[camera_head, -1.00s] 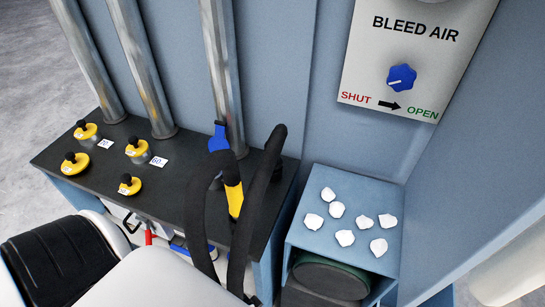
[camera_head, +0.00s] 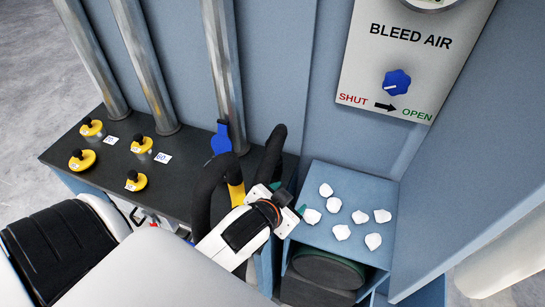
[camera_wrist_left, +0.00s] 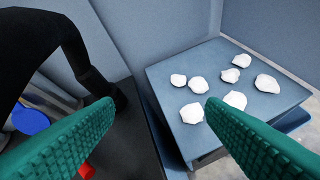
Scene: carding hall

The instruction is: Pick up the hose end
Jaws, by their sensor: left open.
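A thick black hose (camera_head: 205,190) loops over the dark bench top, with a second raised black length (camera_head: 271,155) at its right. A yellow section (camera_head: 236,194) shows between them, partly covered by my left gripper (camera_head: 289,198). Which part is the hose's free end I cannot tell. My left gripper is open, with green pads, beside the raised black length and near the bench's right end. My right gripper is out of view.
A blue-grey stand (camera_head: 345,180) with several white lumps (camera_head: 341,232) is to the right. Metal pipes (camera_head: 222,70), a blue lever (camera_head: 221,138) and yellow knobs (camera_head: 82,160) stand on the bench (camera_head: 185,190). A bleed air panel (camera_head: 410,60) is on the wall.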

